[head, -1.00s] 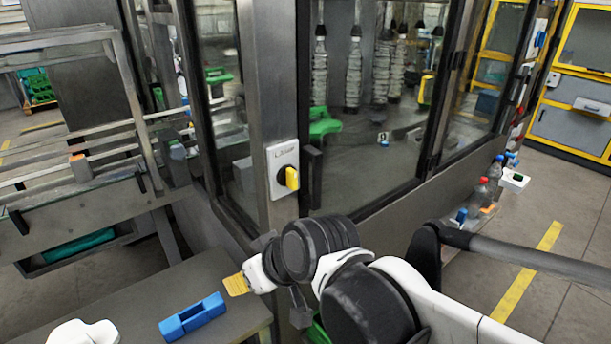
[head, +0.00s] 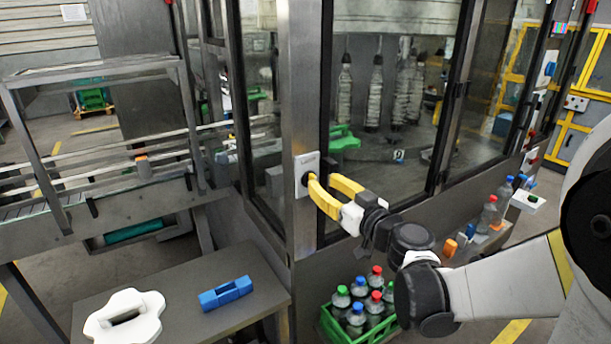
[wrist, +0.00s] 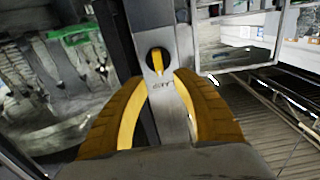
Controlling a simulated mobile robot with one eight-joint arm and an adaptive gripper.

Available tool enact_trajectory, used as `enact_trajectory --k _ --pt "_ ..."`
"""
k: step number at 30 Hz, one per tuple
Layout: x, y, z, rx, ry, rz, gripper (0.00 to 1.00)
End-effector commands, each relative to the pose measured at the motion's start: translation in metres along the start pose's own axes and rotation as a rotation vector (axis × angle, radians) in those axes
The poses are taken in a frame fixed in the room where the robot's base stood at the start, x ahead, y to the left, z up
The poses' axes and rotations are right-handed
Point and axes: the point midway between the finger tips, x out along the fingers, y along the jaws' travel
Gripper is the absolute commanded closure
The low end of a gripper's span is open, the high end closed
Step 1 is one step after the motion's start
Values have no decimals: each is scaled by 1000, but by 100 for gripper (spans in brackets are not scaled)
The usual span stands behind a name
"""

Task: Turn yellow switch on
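The yellow switch (wrist: 158,62) is a bar on a round black base, on a pale plate (head: 304,163) fixed to the machine's corner post. In the wrist view its handle runs nearly along the plate's length. My gripper (head: 322,180) has two curved yellow fingers, spread apart and pointing at the plate. In the wrist view my gripper (wrist: 159,77) has one fingertip on each side, just below the switch, with a gap to it. In the head view the fingers hide the switch handle; contact cannot be told there.
Glass panels flank the metal post (head: 303,90). A side table (head: 190,310) holds a blue part (head: 226,293) and a white part (head: 125,318). A green crate (head: 338,331) of bottles stands below my arm. More bottles (head: 489,214) stand along the machine's ledge at right.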

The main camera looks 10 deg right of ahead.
Motion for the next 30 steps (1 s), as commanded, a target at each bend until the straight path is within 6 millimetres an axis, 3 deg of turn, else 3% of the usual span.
enact_trajectory --k 3,9,20,23,30 --pt "24 -1 1 0 0 -3 67" --pt "46 0 0 0 -1 -1 67" --pt "52 0 0 0 -1 0 68" --pt "51 0 0 1 -1 0 98" --pt "51 0 0 1 -1 0 100"
